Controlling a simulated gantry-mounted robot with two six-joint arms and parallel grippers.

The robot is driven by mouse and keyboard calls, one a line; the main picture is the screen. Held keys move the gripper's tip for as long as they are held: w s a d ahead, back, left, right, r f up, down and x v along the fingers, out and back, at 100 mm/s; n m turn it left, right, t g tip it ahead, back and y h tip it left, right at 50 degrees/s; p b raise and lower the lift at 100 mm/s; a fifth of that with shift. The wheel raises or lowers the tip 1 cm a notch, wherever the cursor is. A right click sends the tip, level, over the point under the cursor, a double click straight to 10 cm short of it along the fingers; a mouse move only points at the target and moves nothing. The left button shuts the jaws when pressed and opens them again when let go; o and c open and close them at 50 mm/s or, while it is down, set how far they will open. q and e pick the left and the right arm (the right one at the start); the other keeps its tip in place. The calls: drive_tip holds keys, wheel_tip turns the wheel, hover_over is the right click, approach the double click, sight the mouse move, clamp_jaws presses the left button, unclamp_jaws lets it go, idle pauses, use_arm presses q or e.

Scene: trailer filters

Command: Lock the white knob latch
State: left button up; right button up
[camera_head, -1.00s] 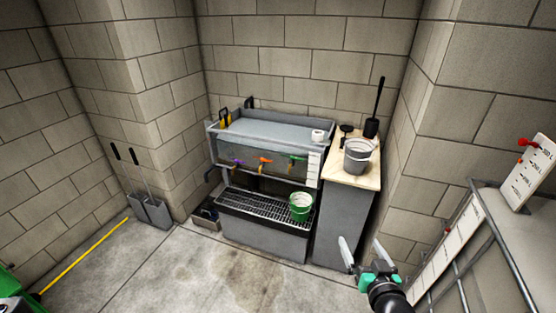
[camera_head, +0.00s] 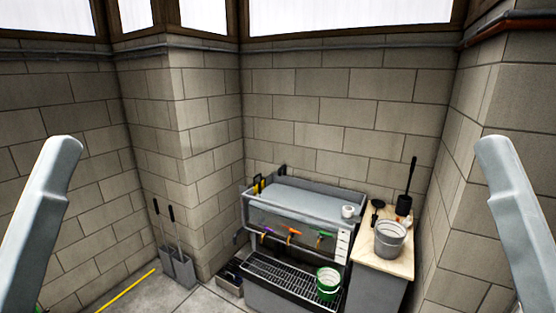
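I cannot make out a white knob latch in this view. Two large pale grey finger-like parts of mine stand close to the camera. One is at the left edge (camera_head: 38,220) and the other at the right edge (camera_head: 512,215). They are far apart, with nothing held between them. I cannot tell whether they belong to one gripper or to both, as their bases are out of frame. A small white roll-shaped item (camera_head: 348,211) sits on the right rim of the grey sink tank (camera_head: 262,213), well beyond them.
The tank has purple, orange (camera_head: 295,233) and green tap handles. A green bucket (camera_head: 327,284) stands on the grating below. A cabinet (camera_head: 378,293) at right holds a grey bucket (camera_head: 390,240) and a black brush (camera_head: 404,203). Dustpans (camera_head: 180,268) and a yellow pole (camera_head: 128,290) are at left.

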use_arm(q)
wheel_tip(320, 180, up, 14)
drive_tip(key=p, duration=1)
drive_tip(key=shift+r+p, duration=0.15)
drive_tip(key=shift+p, duration=0.2)
use_arm(e)
wheel_tip(320, 180, up, 14)
drive_tip(key=shift+r, duration=0.1)
